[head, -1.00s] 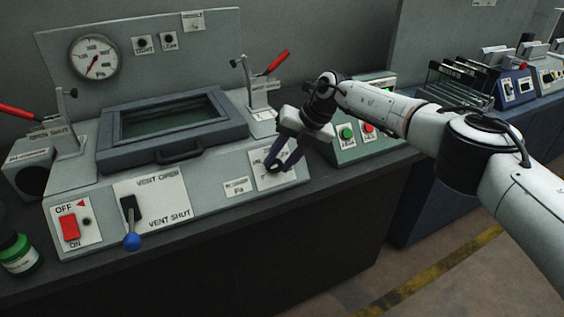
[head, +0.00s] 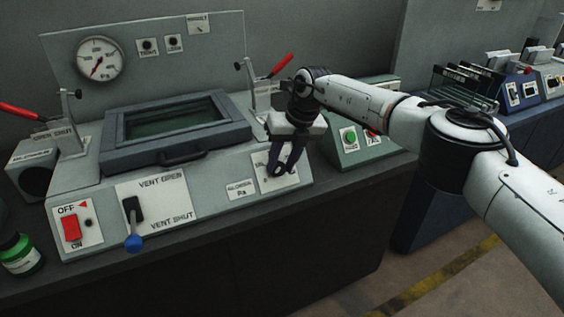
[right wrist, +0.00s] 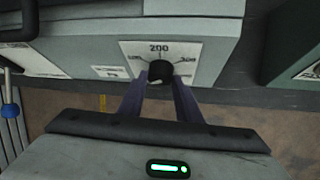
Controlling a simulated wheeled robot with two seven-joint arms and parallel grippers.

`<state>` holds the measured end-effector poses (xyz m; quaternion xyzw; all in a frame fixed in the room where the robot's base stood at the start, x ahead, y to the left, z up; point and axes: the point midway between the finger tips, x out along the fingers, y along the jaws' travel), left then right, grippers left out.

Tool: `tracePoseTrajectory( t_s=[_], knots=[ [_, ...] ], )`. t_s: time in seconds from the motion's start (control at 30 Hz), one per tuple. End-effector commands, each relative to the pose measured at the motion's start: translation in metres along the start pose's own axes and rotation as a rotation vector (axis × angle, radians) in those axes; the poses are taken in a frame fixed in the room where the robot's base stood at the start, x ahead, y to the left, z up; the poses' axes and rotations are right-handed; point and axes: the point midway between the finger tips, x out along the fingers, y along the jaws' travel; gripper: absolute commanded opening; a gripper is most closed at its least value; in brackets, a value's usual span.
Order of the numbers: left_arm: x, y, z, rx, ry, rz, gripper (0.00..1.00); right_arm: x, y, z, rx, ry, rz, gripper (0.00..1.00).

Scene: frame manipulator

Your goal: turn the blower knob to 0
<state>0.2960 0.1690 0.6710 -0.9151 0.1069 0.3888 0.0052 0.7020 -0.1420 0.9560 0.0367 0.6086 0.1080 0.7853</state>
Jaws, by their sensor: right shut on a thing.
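The black knob (right wrist: 160,72) sits on a white dial plate (right wrist: 132,50) on the sloped front of the grey machine. In the right wrist view "200" is printed above the knob, with smaller marks to its left and right that I cannot read surely. My right gripper (right wrist: 161,80) is shut on the knob, one dark finger on each side. In the head view the right gripper (head: 280,170) reaches down to the dial plate (head: 263,160) at the panel's right end and hides most of the knob. My left gripper is not in view.
The panel also holds a red switch (head: 71,228) and a blue-tipped vent lever (head: 134,242). Behind are a framed lid (head: 175,125), a pressure gauge (head: 99,59) and two red-handled clamps. A green box with buttons (head: 352,143) stands close on the right.

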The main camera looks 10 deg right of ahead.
Motion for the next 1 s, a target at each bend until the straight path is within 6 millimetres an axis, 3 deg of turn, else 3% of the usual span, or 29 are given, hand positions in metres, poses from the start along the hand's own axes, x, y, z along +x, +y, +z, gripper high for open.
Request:
tracePoseTrajectory(
  t_s=[0.13,0.17,0.27,0.67,1.0],
  knots=[
    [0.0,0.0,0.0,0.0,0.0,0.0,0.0,0.004,0.001,-0.005,-0.005,0.015,0.0,0.09],
    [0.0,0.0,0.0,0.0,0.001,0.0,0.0,0.004,0.001,-0.005,-0.005,0.015,0.0,0.33],
    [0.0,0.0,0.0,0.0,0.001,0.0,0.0,0.004,0.001,-0.004,-0.004,0.013,0.0,0.5],
    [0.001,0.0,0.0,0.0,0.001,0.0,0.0,-0.006,0.0,-0.001,-0.001,0.003,0.001,0.5],
    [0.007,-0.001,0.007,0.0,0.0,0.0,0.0,-0.065,0.0,-0.001,-0.003,0.003,0.001,0.5]
  ],
)
